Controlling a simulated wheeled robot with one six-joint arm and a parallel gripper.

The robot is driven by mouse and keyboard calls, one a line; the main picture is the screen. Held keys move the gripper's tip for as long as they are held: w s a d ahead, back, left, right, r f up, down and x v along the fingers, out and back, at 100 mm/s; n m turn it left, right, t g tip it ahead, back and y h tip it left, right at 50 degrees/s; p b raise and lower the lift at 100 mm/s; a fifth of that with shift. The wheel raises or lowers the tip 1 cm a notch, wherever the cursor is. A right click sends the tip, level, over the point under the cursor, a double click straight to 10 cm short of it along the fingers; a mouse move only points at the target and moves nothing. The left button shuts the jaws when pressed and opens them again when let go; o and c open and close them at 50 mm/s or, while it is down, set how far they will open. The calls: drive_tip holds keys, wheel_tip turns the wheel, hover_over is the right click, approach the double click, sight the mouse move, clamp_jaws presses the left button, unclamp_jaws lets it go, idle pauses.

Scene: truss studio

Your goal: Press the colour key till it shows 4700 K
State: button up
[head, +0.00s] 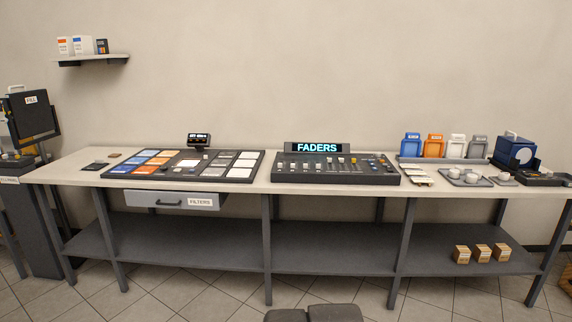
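I cannot make out a key marked as the colour key, and no reading of 4700 K is legible. A black fill light panel (30,113) labelled FILL stands at the far left, above a dark control box (16,161) whose keys are too small to read. A fader console (335,170) with a lit FADERS display (317,148) sits mid-table. A small black display (199,140) stands behind the filter board (186,164), its text too small to read. My gripper is not in view.
The long grey table (262,183) has a drawer (170,201) labelled FILTERS, slightly out, and a lower shelf (330,247) with small boxes at right. Coloured holders (435,147), trays and a blue lamp (516,151) fill the right end.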

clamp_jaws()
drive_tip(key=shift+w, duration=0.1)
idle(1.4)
